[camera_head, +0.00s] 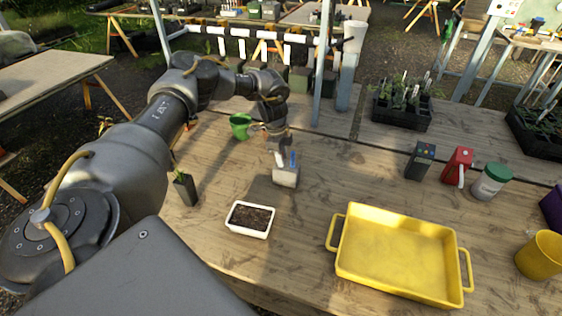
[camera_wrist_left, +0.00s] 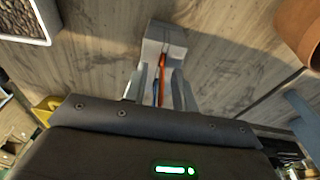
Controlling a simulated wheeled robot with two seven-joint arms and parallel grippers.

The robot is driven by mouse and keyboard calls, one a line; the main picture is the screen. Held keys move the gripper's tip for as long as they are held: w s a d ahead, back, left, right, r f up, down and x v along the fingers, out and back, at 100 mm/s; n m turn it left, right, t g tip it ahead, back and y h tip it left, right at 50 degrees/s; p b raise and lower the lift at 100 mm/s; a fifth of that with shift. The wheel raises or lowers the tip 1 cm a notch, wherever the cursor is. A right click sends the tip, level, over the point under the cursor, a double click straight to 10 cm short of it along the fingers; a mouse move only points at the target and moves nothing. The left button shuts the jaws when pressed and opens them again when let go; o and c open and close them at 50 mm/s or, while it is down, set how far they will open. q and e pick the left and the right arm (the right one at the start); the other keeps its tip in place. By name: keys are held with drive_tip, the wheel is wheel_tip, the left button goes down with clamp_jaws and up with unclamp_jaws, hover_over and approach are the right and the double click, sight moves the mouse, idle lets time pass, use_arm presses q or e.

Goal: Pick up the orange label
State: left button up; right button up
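A pale grey block (camera_head: 286,177) stands on the wooden table with upright labels in it; a blue label (camera_head: 293,159) shows in the head view. In the left wrist view the block (camera_wrist_left: 165,36) is ahead of my fingers, and the thin orange label (camera_wrist_left: 161,68) stands up from it. My left gripper (camera_head: 281,157) points down just above the block. In the left wrist view its fingers (camera_wrist_left: 161,84) are apart, one on each side of the orange label, with gaps visible. The orange label is not clear in the head view. My right gripper is not in view.
A white tray of soil (camera_head: 250,219) and a dark pot with a seedling (camera_head: 185,188) stand nearby. A green watering can (camera_head: 240,126) is behind. A yellow tray (camera_head: 398,252) lies to the right. A terracotta pot (camera_wrist_left: 302,28) shows in the left wrist view.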

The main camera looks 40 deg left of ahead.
use_arm(q)
clamp_jaws()
wheel_tip(320, 180, up, 9)
drive_tip(key=shift+f+b, duration=0.1)
drive_tip(key=shift+b, duration=1.1)
drive_tip(key=shift+r, duration=0.65)
